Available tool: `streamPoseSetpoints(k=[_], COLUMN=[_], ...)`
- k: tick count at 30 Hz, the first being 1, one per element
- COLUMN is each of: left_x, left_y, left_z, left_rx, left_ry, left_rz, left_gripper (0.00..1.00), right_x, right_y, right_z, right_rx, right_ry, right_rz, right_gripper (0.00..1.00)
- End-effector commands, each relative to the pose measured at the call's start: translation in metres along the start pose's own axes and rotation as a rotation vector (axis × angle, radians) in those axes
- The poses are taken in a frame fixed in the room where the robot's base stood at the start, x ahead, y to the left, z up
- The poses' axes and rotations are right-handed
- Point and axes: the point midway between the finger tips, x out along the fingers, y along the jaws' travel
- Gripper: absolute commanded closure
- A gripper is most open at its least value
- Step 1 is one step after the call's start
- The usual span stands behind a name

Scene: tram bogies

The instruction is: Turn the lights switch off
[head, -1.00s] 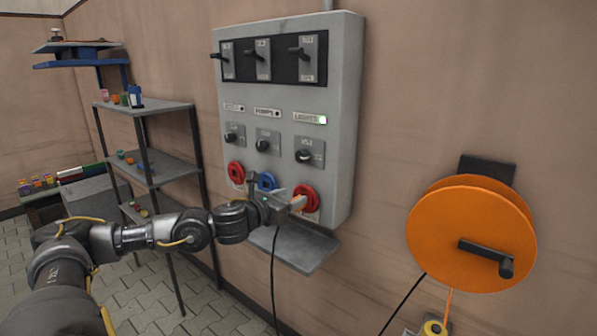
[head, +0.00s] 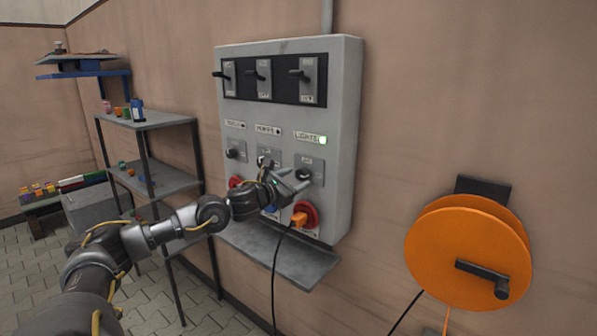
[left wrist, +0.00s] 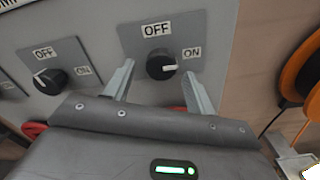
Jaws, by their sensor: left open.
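The lights switch is a black rotary knob (head: 304,174) on a grey plate, in the right column of the grey wall panel (head: 345,120). In the left wrist view the knob (left wrist: 161,65) has its white pointer towards the ON label, with OFF above it. The LIGHTS label (head: 306,135) has a lit green lamp (head: 323,140) beside it. My left gripper (head: 296,180) is open at the knob. In the left wrist view its fingers (left wrist: 158,76) stand apart, one to each side of the knob. Whether they touch it is unclear. My right gripper is out of view.
An orange plug (head: 299,219) sits in the red socket (head: 311,212) below. A black cable (head: 274,275) hangs past the shelf (head: 290,262). Another knob (left wrist: 50,77) is left of the lights knob. An orange reel (head: 462,245) hangs at right; shelving (head: 150,122) stands left.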

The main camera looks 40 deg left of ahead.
Motion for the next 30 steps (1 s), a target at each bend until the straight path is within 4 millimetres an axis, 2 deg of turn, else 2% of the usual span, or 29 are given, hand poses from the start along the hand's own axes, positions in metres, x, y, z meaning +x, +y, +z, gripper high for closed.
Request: streamPoseSetpoints(k=[6,16,26,27,30], left_x=[0.021,0.024,0.024,0.024,0.024], left_y=[0.001,0.000,0.001,0.001,0.001], left_z=[0.001,-0.001,-0.001,-0.001,-0.001], left_rx=[-0.001,0.000,0.000,0.000,-0.003], left_ry=[0.000,0.001,0.001,0.001,0.001], left_rz=[0.000,0.001,0.001,0.001,0.001], left_gripper=[0.45,0.45,0.86,0.89,0.89], right_x=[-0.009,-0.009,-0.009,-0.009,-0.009], right_y=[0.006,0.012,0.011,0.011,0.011], right_z=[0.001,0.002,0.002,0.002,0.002], right_rx=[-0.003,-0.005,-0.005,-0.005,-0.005], right_ry=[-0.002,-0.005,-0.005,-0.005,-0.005], right_rz=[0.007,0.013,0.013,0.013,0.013], right_gripper=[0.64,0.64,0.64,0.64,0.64])
